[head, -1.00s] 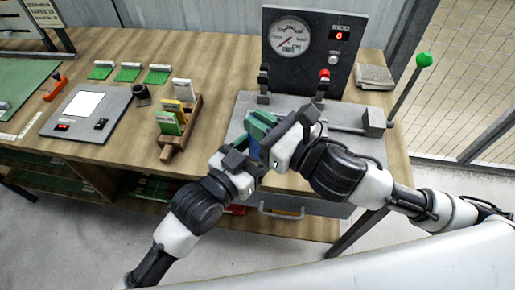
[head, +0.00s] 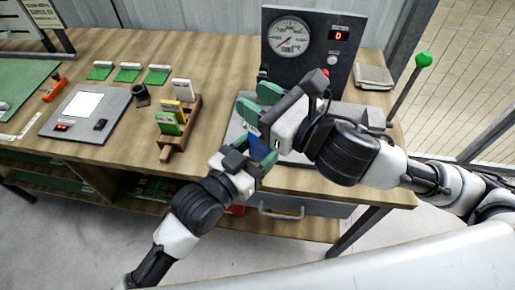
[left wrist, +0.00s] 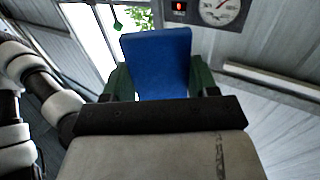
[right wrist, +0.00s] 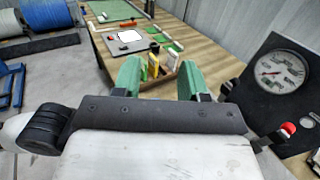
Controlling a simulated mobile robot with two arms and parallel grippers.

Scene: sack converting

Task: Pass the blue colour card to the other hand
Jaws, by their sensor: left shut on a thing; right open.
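The blue colour card (left wrist: 157,65) stands upright between the green fingers of my left gripper (left wrist: 157,82) in the left wrist view. In the head view the card (head: 259,148) shows as a small blue patch, partly hidden by the grippers. My left gripper (head: 252,163) is shut on the card, in front of the bench. My right gripper (head: 258,104) is just above and beyond it, with its green fingers apart. In the right wrist view the right gripper (right wrist: 157,78) is open, with nothing between its fingers.
A wooden rack (head: 181,142) holds several cards on the bench (head: 220,75). A green-knobbed lever (head: 424,60) rises at right. A grey plate with a white square (head: 84,104) lies left.

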